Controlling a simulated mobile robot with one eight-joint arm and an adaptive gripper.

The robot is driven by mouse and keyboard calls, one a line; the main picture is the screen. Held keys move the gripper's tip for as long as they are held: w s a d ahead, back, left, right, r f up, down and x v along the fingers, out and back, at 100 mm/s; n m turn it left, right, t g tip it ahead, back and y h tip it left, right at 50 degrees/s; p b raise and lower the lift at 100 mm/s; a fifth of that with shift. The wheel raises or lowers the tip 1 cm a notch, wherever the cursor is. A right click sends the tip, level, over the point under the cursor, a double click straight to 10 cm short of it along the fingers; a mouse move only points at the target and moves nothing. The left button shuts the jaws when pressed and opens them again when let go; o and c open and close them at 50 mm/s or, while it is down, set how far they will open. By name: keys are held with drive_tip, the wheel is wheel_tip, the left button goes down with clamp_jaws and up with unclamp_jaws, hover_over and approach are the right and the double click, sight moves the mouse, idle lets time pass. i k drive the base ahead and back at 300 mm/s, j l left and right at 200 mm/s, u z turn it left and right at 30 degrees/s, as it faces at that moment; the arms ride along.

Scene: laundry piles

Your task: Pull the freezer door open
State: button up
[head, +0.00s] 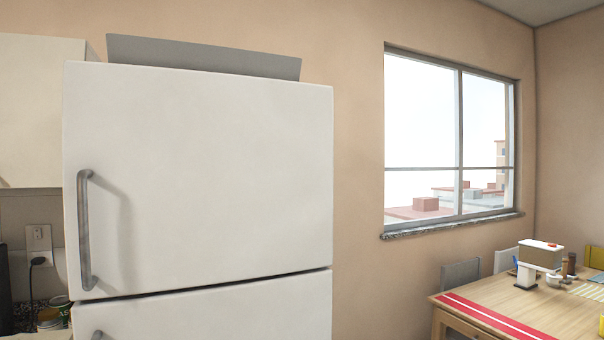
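The freezer door (210,175) is the large white upper door of the fridge in the head view, left of the middle. It looks shut, with a thin dark gap along its bottom edge above the lower fridge door (215,312). A grey vertical bar handle (84,230) is fixed at the freezer door's left edge. The top end of the lower door's handle (97,335) just shows at the bottom edge. My gripper and arm are not in view.
A wooden table (560,318) with a red-striped runner and several small things stands at the lower right, with chairs behind. A counter with jars and a wall socket (39,244) is left of the fridge. A cabinet (40,110) hangs at upper left.

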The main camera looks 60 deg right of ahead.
sight(172, 179)
drive_tip(key=z, duration=1.25)
